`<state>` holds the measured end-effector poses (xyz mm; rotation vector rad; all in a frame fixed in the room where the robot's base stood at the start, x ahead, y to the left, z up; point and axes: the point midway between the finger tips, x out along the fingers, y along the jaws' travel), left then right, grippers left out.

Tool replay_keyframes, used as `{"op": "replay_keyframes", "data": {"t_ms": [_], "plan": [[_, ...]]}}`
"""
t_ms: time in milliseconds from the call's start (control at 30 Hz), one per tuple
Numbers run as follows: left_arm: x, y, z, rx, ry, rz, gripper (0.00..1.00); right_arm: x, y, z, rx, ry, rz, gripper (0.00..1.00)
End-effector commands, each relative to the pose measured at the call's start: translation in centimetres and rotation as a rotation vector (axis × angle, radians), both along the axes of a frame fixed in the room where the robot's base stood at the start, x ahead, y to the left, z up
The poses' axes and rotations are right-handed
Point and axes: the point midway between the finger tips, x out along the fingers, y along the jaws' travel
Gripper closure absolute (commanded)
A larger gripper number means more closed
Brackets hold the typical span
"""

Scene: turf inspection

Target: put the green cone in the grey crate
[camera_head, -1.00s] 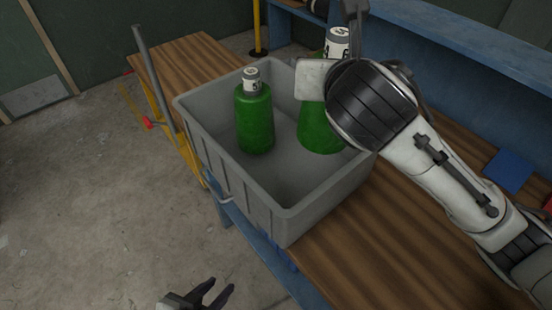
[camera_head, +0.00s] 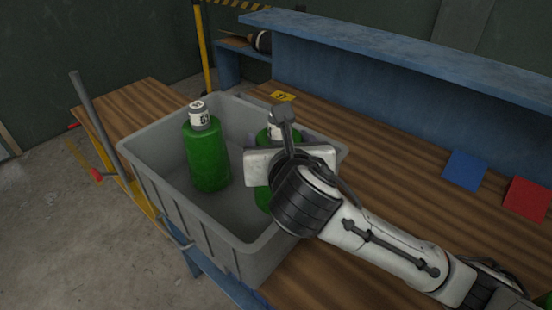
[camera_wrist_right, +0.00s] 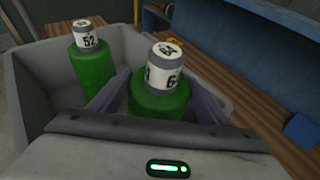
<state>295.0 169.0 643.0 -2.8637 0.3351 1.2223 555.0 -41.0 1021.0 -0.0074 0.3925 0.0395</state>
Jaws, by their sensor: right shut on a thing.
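The green cone (camera_head: 263,198) is bottle-shaped, with a grey and white labelled top. My right gripper (camera_head: 284,165) is shut on it. In the right wrist view, the gripper's fingers (camera_wrist_right: 158,98) lie on both sides of the green cone (camera_wrist_right: 158,104). The cone is upright, with its lower part within the walls of the grey crate (camera_head: 222,232); whether its base touches the floor is hidden. A second green cone, labelled 52 (camera_head: 207,158), stands upright in the crate, left of the held one. It also shows in the right wrist view (camera_wrist_right: 92,68). My left gripper is out of view.
The crate stands on a wooden bench (camera_head: 350,140) with a blue shelf (camera_head: 390,85) behind. A blue square (camera_head: 465,170), a red square (camera_head: 526,199) and a yellow tag (camera_head: 283,96) lie on the bench. A grey post (camera_head: 97,125) rises left of the crate.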

Motion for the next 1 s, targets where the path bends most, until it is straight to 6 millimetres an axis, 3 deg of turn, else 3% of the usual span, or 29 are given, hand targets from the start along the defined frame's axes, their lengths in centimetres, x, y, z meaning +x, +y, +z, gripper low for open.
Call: {"op": "replay_keyframes", "data": {"t_ms": [300,667,700,800,1000], "plan": [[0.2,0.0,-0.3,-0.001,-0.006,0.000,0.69,0.0,0.0,-3.4,0.000,-0.004,0.000,0.93],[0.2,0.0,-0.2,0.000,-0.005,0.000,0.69,0.0,0.0,-3.6,0.001,-0.005,0.001,0.93],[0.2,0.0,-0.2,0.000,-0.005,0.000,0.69,0.0,0.0,-3.9,-0.002,0.001,0.002,0.25],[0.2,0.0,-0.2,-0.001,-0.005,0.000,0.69,0.0,0.0,-3.9,-0.002,0.001,0.002,0.11],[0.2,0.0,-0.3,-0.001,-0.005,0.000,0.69,0.0,0.0,-3.9,-0.001,0.001,0.000,0.11]]}}
